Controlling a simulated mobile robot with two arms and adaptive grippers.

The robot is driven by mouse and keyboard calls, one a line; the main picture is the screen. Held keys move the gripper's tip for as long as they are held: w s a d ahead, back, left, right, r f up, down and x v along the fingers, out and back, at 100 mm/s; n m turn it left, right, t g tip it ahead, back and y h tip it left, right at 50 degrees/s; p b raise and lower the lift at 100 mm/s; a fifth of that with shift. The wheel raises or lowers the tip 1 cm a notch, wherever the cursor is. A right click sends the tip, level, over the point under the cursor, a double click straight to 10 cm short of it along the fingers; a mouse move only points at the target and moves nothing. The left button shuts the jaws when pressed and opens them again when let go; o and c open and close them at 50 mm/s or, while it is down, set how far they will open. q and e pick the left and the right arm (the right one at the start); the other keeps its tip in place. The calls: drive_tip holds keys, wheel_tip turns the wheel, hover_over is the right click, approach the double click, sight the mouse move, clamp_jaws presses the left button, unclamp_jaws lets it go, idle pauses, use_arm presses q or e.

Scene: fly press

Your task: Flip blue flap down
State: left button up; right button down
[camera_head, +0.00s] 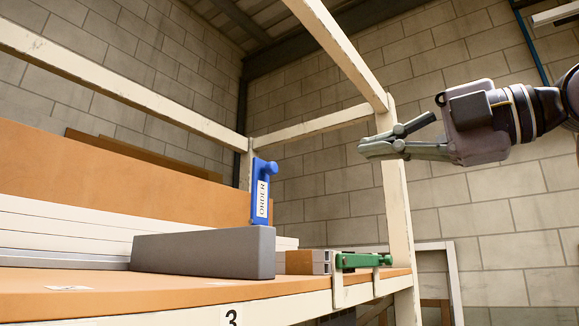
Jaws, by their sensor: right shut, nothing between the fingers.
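My right gripper (362,148) comes in from the right, above and to the right of the flap. It points left, its fingers are closed with nothing between them, and it is apart from the flap. My left gripper is not in view.
A grey block (204,253) lies on the orange shelf (130,286) in front of the flap. A green piece (362,260) sits at the shelf's right end. A cream post (397,215) rises near my right gripper, with cream beams overhead.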

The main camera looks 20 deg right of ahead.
drive_tip(key=p, duration=0.3)
approach(275, 171)
drive_tip(key=p+x, duration=0.2)
drive_tip(key=x, duration=0.4)
drive_tip(key=shift+w+r, duration=0.15)
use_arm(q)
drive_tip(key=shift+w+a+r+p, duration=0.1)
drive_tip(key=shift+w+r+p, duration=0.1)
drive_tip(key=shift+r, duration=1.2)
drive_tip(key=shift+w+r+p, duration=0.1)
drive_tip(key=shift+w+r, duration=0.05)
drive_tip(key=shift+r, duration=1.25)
use_arm(e)
drive_tip(key=shift+w+a, duration=0.35)
